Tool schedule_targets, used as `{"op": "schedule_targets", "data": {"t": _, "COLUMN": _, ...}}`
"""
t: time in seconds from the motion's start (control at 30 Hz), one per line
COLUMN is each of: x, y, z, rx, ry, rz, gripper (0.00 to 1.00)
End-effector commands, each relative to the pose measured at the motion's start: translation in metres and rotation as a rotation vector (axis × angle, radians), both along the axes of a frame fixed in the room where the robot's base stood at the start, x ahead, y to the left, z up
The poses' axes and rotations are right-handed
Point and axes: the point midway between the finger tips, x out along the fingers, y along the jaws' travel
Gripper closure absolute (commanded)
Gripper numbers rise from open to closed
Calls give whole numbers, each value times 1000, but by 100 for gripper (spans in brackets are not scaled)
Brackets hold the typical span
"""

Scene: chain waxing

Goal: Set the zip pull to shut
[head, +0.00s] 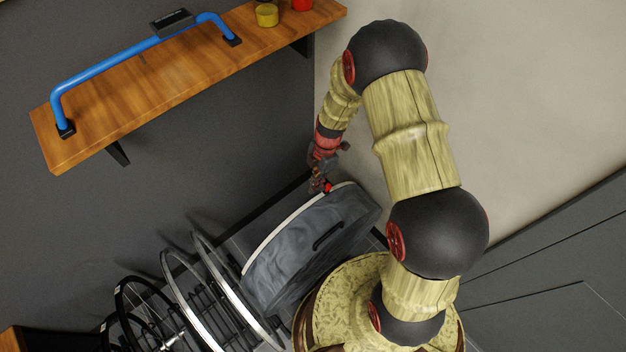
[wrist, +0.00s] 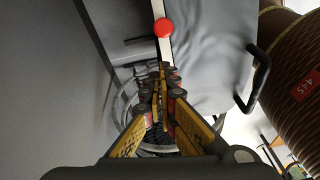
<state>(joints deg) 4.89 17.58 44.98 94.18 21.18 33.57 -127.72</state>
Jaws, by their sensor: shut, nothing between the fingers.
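The zip pull (wrist: 163,27) is a red ball on a pale strip (wrist: 166,48) along the edge of a grey bag (wrist: 210,62). In the head view the grey bag (head: 300,255) stands below my gripper, and the pale strip (head: 285,227) runs along its upper left edge. The red pull (head: 328,188) shows at the upper end of that strip, close beside my fingertips. My gripper (wrist: 164,72) is shut and empty. In the wrist view its fingertips are a little below the pull in the picture, with a gap between them. I cannot tell the depth between them.
Several bicycle wheels (head: 205,290) stand left of the bag. A wooden shelf (head: 95,115) with a blue bar (head: 130,62) is on the dark wall. A black handle (wrist: 262,75) sticks out from the bag's side. My base stands close right of the bag.

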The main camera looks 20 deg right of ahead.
Motion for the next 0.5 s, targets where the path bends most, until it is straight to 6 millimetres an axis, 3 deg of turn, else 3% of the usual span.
{"op": "schedule_targets", "data": {"t": 0.2, "x": 4, "y": -18, "z": -9, "rx": 1, "ry": 1, "rz": -1, "gripper": 100}}
{"op": "schedule_targets", "data": {"t": 0.5, "x": 4, "y": -21, "z": -10, "rx": 1, "ry": 1, "rz": 0, "gripper": 100}}
